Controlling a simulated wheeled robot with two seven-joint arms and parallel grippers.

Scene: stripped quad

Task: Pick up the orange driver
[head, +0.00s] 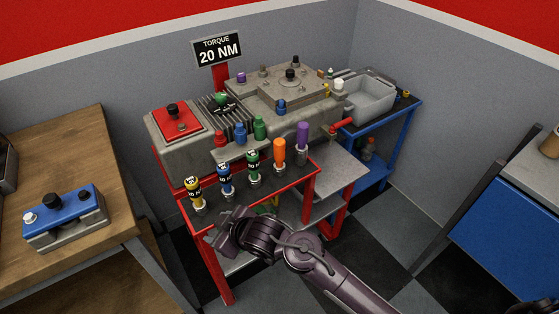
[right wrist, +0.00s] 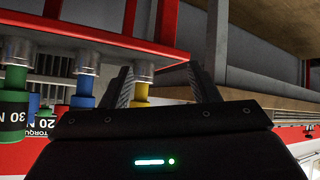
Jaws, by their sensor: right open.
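The orange driver (head: 279,151) stands upright in the red-framed rack (head: 312,182), between a green driver (head: 253,164) and a purple driver (head: 302,142). My right gripper (head: 222,238) is open, in front of and below the rack's left end, apart from the orange driver and to its lower left. In the right wrist view, which looks upside down, the open fingers (right wrist: 160,86) have the yellow driver (right wrist: 142,93) showing between them, apparently beyond the tips. The orange driver does not show there. My left gripper is not in view.
A yellow driver (head: 194,192) and a blue driver (head: 226,179) stand left of the green one. Behind the rack is a grey machine block (head: 180,158) with coloured knobs. A wooden bench (head: 75,150) is at left, a blue cart (head: 378,160) at the back right. Open floor lies right of my arm.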

